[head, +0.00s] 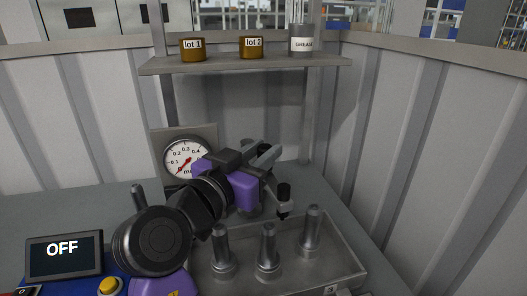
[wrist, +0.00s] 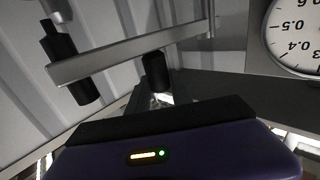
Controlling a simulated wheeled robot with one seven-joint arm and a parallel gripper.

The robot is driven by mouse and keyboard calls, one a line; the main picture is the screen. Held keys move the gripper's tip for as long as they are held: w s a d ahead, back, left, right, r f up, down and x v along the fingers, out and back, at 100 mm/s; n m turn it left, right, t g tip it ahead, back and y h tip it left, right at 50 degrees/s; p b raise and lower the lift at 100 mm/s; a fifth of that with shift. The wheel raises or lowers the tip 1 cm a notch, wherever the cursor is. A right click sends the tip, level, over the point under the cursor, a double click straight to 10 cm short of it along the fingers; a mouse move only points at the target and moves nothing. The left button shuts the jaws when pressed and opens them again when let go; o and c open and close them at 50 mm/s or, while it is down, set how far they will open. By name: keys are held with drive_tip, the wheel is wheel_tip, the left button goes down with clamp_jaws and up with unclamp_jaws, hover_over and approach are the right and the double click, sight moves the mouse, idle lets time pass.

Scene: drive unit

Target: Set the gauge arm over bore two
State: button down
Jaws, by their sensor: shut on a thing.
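My gripper (head: 268,164) has a purple body and is shut on the grey gauge arm, right of the dial gauge. The contact is partly hidden by my own wrist. A black probe (head: 284,194) hangs beside my gripper, above and behind the metal posts. In the wrist view the gauge arm (wrist: 120,57) is a grey bar crossing ahead of the purple body, with a black cylinder (wrist: 66,62) at its left end. Three upright metal posts, left (head: 221,250), middle (head: 267,250) and right (head: 312,230), stand in a grey tray (head: 345,258). A "3" label shows at the tray's front right.
The dial gauge (head: 187,160) stands behind my arm. A screen reading OFF (head: 63,250) and a yellow button (head: 110,287) are at front left. A shelf (head: 230,66) with two brown lot tins and a grease can is above. Ribbed walls enclose the back and right.

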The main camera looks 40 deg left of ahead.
drive_tip(key=shift+s+a+y, duration=0.3)
drive_tip(key=shift+s+a, duration=0.05)
drive_tip(key=shift+a, duration=0.4)
drive_tip(key=c, duration=1.1)
unclamp_jaws()
drive_tip(key=shift+a, duration=0.1)
drive_tip(key=shift+c, duration=0.2)
drive_tip(key=shift+w, duration=0.15)
drive_tip(key=shift+w+d, duration=0.1)
drive_tip(key=shift+d, duration=0.25)
drive_tip(key=s, duration=0.7)
drive_tip(key=shift+s+d+b, duration=0.35)
drive_tip(key=shift+s+b, duration=0.05)
